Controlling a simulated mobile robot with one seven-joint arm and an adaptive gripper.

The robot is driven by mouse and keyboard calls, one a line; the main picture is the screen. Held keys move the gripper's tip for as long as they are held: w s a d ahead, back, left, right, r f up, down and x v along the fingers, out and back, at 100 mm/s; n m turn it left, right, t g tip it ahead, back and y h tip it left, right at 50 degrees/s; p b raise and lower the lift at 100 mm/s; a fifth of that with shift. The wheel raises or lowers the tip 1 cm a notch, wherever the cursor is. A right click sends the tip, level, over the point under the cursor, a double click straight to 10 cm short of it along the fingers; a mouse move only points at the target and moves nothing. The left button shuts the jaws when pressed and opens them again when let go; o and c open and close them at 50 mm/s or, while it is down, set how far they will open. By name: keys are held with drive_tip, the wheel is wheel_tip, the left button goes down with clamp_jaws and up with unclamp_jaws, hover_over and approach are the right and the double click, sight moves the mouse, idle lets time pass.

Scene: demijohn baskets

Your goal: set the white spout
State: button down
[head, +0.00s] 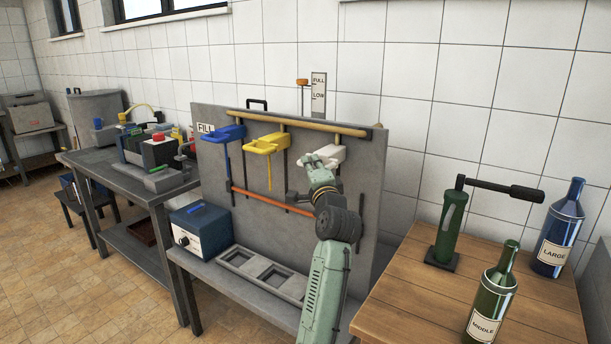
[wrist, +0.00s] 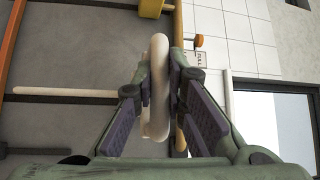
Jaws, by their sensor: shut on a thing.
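The white spout (head: 333,153) is at the right end of the rail on the grey panel, partly hidden behind my gripper. My gripper (head: 316,161) reaches up to it from the front. In the wrist view my gripper (wrist: 163,85) has its two dark-padded fingers on either side of the white spout's rounded end (wrist: 158,60), shut on it. A yellow spout (head: 265,144) and a blue spout (head: 224,133) are to its left on the same panel. A thin white tube (wrist: 65,91) runs left in the wrist view.
A marked FULL/LOW gauge (head: 319,95) stands behind the panel (head: 215,168). Below are a blue box (head: 200,231) and a grey tray with square recesses (head: 232,258). On the wooden table (head: 405,311) at right stand a green lever device (head: 446,232), a green bottle (head: 489,300) and a blue bottle (head: 557,235).

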drive_tip(key=shift+r, duration=0.75)
drive_tip(key=c, duration=1.6)
unclamp_jaws()
drive_tip(key=shift+s+f, duration=0.2)
drive_tip(key=shift+s, duration=0.05)
drive_tip(key=v, duration=1.1)
drive_tip(key=shift+s+d, duration=0.15)
drive_tip(key=shift+s, duration=0.05)
